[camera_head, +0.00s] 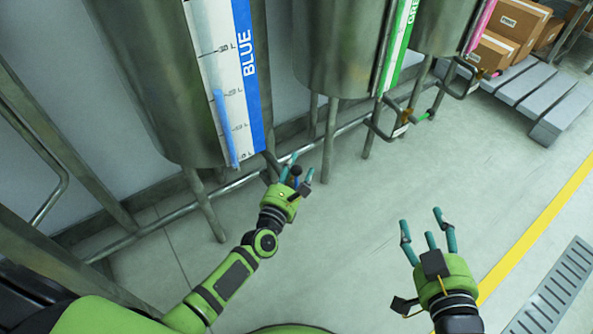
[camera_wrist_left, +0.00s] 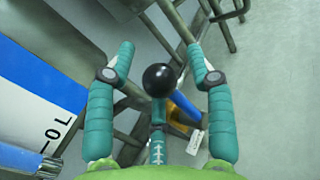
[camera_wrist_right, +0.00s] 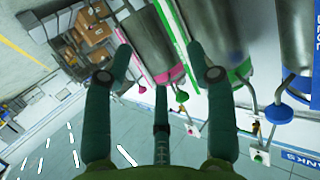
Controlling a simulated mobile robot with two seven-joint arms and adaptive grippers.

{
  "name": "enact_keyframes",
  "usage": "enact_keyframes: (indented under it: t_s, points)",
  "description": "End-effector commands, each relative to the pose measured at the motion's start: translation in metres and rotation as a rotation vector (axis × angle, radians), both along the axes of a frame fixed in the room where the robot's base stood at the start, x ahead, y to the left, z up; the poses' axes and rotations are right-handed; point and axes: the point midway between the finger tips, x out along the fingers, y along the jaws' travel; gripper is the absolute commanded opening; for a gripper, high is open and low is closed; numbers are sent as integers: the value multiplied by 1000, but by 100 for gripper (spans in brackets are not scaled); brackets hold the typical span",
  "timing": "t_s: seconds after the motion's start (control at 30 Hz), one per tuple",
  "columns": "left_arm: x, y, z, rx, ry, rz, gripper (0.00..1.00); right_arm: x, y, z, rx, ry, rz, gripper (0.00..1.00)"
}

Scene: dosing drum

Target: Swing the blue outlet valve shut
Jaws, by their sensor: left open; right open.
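The blue drum (camera_head: 160,90) has a white level gauge (camera_head: 222,85) lettered BLUE. My left gripper (camera_head: 298,168) is open at the drum's lower end. In the left wrist view its fingers (camera_wrist_left: 160,65) stand on either side of a black ball knob (camera_wrist_left: 160,80). A blue lever (camera_wrist_left: 187,105) shows just behind the knob. Contact with the fingers cannot be told. An orange-brown fitting (camera_wrist_left: 178,118) lies partly hidden behind the lever. My right gripper (camera_head: 428,225) is open and empty over the floor, away from the drums.
A green-marked drum (camera_head: 335,50) stands right of the blue one, with a pipe frame (camera_head: 385,130) below. A low pipe rail (camera_head: 150,228) and drum legs are close to my left arm. Boxes (camera_head: 515,25) and a grey pallet (camera_head: 520,85) are far right. Floor around my right gripper is clear.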

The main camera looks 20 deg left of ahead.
Motion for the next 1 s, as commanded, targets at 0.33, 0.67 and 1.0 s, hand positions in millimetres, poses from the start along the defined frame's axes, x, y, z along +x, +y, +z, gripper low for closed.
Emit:
enact_keyframes:
  t_s: [0.33,0.67,1.0]
  points:
    - [1,0,0,0,0,0,22,0,1,2,2,-9,1,57]
    - [1,0,0,2,1,0,0,0,1,1,1,-2,1,57]
    - [-3,-1,3,22,27,1,0,-25,-22,-51,-68,305,-45,57]
